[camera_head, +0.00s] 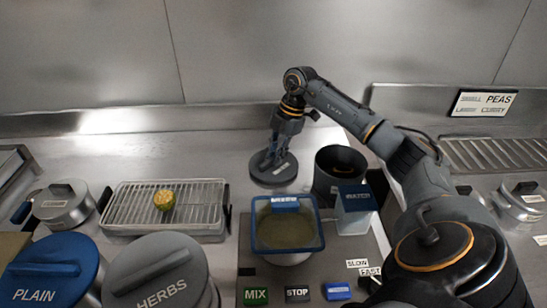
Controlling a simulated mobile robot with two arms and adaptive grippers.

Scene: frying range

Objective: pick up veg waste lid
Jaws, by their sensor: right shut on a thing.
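My right gripper (277,150) reaches down from the back of the counter and is shut on the handle of a dark round lid (265,175). The lid is level, behind the blue-rimmed basin; I cannot tell if it rests on the counter or is just above it. I read it as the veg waste lid, though no label on it is legible. A dark open cylindrical bin (325,188) stands just right of the lid, with something brownish inside. My left gripper is not in view.
A blue-rimmed batter basin (258,248) stands in front of the lid, with a blue-topped clear container (352,224) to its right. Blue PLAIN (50,278) and grey HERBS (160,272) lids fill the front left.

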